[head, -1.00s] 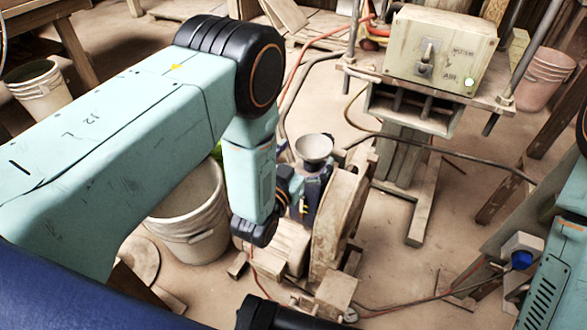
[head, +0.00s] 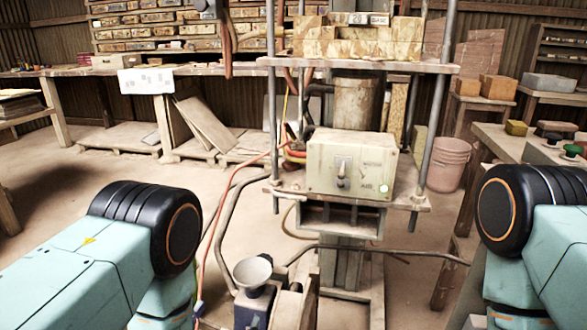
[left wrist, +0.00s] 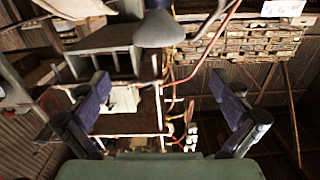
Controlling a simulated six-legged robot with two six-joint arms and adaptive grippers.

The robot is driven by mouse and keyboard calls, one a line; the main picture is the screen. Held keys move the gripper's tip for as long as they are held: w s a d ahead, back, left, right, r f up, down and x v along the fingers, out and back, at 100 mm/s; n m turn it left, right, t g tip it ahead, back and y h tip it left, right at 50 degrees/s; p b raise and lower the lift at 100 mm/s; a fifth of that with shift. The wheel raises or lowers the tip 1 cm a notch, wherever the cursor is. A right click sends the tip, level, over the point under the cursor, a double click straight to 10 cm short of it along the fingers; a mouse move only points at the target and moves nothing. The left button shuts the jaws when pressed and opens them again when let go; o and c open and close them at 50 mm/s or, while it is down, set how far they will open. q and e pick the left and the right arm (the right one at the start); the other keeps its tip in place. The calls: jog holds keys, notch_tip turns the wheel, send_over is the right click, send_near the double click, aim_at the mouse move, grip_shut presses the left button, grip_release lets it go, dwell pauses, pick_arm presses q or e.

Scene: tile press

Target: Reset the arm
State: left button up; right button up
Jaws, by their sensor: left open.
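My left arm (head: 85,255) comes in from the lower left of the head view, its black elbow raised. My left gripper (left wrist: 158,85) is open in the left wrist view, its two purple fingers wide apart with nothing between them. That cup also shows grey at the top of the left wrist view (left wrist: 160,30). My right arm (head: 545,245) is at the right; its gripper is out of view.
The press stands ahead, with a beige control box (head: 350,163) and a green light. Blocks (head: 360,45) are stacked on its upper plate. A pink bucket (head: 448,165) and a side table (head: 500,140) are at the right. Hoses hang low before the press. The left floor is mostly clear.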

pick_arm(q)
jog(key=w, duration=0.3)
jog(key=w+d, duration=0.1)
jog(key=w, duration=0.3)
jog(key=w+d, duration=0.1)
jog(key=w, duration=0.3)
jog(key=shift+w+d, duration=0.1)
jog(key=shift+w, duration=0.05)
jog(key=shift+w+r, duration=0.2)
jog(key=shift+w, duration=0.1)
jog(key=shift+s+r+p, duration=0.15)
jog(key=shift+r+p, duration=0.65)
jog(key=shift+r, duration=0.05)
jog(key=shift+f, duration=0.1)
